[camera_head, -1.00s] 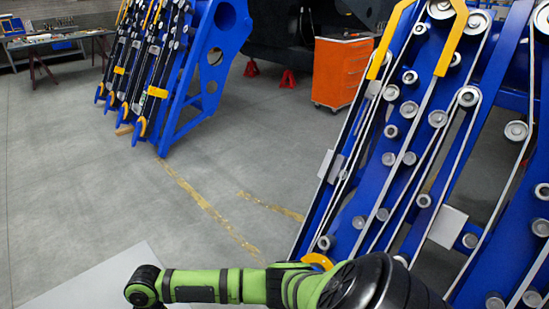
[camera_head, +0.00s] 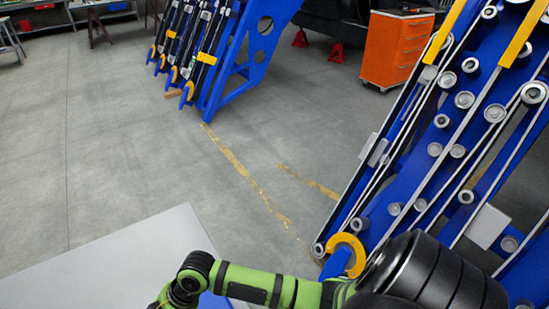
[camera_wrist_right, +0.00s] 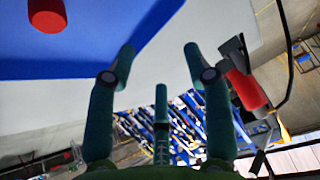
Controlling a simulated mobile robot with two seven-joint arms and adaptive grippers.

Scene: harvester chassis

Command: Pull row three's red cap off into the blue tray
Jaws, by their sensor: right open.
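In the right wrist view a red cylindrical piece (camera_wrist_right: 47,14) shows at the upper left against the blue tray (camera_wrist_right: 60,60). A second red piece (camera_wrist_right: 246,90) is at the right, beside dark and grey parts. I cannot tell which of them is row three's cap. My right gripper (camera_wrist_right: 157,58) is open and empty, with both red pieces outside its fingers. In the head view a small blue patch (camera_head: 212,301) shows behind my green right arm, perhaps the tray. My right gripper is not visible there, and my left gripper is in neither view.
A pale grey table top (camera_head: 120,260) fills the lower left. A blue harvester frame (camera_head: 440,140) with rollers and belts stands close on the right. Another blue row unit (camera_head: 215,55) and an orange cabinet (camera_head: 397,48) stand farther back. Open floor lies between.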

